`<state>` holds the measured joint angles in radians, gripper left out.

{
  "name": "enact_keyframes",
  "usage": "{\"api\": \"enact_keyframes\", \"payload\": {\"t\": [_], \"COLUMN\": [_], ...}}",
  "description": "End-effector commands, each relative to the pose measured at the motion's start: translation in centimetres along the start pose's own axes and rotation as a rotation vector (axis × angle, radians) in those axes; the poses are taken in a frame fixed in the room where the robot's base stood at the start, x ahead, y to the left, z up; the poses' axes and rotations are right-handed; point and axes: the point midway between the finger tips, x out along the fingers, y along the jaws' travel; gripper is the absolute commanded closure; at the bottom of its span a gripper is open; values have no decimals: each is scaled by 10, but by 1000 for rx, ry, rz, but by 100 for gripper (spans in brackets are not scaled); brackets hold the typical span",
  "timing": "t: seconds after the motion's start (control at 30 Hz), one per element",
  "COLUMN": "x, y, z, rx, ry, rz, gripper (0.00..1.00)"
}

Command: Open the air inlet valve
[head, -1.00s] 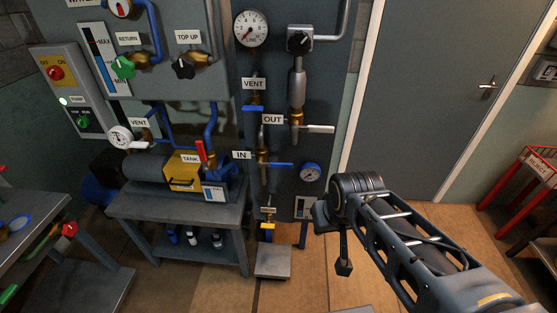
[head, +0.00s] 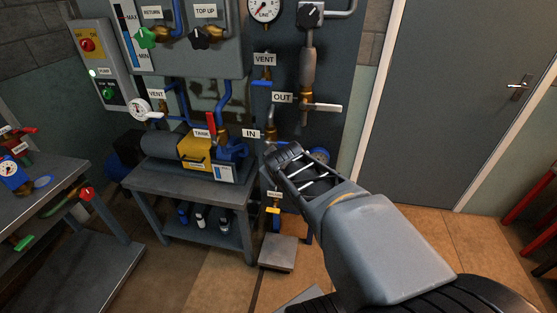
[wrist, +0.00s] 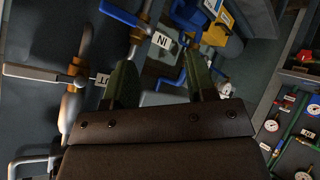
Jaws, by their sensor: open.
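The air inlet valve stands beside the white IN label (head: 251,133) on the dark panel in the head view. My gripper (head: 284,156) is in front of it there and largely hides its blue lever. In the wrist view, which is turned nearly upside down, the IN label (wrist: 161,40) shows beyond the fingers. The blue lever (wrist: 118,12) lies near the top edge, beside its brass valve body (wrist: 138,34). My gripper (wrist: 163,80) is open, with its two green fingers apart and nothing between them. The lever is outside the fingers.
The OUT valve's pale lever (head: 322,107) sticks out just above my gripper. The VENT valve's blue lever (head: 262,83) is higher up. A bench (head: 190,185) with the tank pump stands left. A grey door (head: 455,100) is at right. Floor is open before it.

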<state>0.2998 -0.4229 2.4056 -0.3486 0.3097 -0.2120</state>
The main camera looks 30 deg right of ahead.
Motion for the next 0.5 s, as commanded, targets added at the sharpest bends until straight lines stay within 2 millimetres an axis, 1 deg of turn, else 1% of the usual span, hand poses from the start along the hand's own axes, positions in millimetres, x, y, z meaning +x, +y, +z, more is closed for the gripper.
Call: {"api": "enact_keyframes", "payload": {"t": [0.03,0.1,0.2,0.33,0.5], "x": [35,57,81,101,114], "y": [16,44,70,88,92], "z": [16,16,22,37,63], "rx": [-74,-206,-405,-654,-886], "ry": [70,177,317,466,612], "rz": [88,199,302,393,433], "gripper": [49,49,49,49,49]}}
